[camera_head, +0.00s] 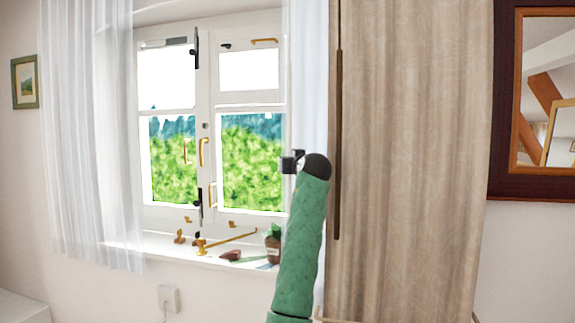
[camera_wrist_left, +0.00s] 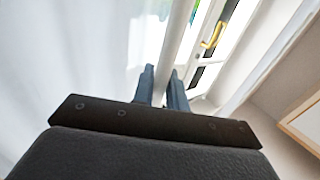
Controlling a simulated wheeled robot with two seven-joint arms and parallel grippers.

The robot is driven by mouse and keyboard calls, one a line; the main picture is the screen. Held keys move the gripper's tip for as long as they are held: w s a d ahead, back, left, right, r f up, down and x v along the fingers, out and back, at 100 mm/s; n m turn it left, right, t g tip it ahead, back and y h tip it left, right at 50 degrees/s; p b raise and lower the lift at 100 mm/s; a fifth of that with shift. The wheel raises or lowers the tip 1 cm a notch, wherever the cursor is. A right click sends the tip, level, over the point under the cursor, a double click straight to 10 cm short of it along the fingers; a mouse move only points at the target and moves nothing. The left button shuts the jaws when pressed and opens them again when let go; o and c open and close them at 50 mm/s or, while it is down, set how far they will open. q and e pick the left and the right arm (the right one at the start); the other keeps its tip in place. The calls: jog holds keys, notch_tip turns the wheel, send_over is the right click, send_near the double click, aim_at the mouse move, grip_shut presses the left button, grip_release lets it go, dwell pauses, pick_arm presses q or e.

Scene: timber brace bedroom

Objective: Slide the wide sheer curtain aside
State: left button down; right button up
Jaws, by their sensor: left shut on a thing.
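One sheer white curtain (camera_head: 88,130) hangs over the left side of the window (camera_head: 210,130). A narrower-looking strip of sheer curtain (camera_head: 308,75) hangs at the window's right side, next to the beige drape. My left gripper (camera_head: 291,162) is at the window's right edge, at the end of my green arm, beside this strip. In the left wrist view its two dark fingers (camera_wrist_left: 162,90) are close together on white sheer cloth (camera_wrist_left: 80,70), which fills the left of that view. The exact pinch is hard to see. My right gripper is not in view.
A heavy beige drape (camera_head: 415,150) with a dark rod (camera_head: 338,140) hangs just right of my arm. The sill (camera_head: 150,250) holds small brass pieces and a brown jar (camera_head: 273,246). A framed mirror (camera_head: 545,90) hangs at the right. The window's middle is uncovered.

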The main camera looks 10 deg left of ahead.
pick_arm(q)
jog(key=shift+d+r, duration=0.15)
jog(key=shift+r, duration=0.05)
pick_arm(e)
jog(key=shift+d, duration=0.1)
pick_arm(q)
jog(key=c, duration=1.8)
grip_release()
jog(key=shift+o, duration=0.2)
jog(key=shift+s+f, duration=0.1)
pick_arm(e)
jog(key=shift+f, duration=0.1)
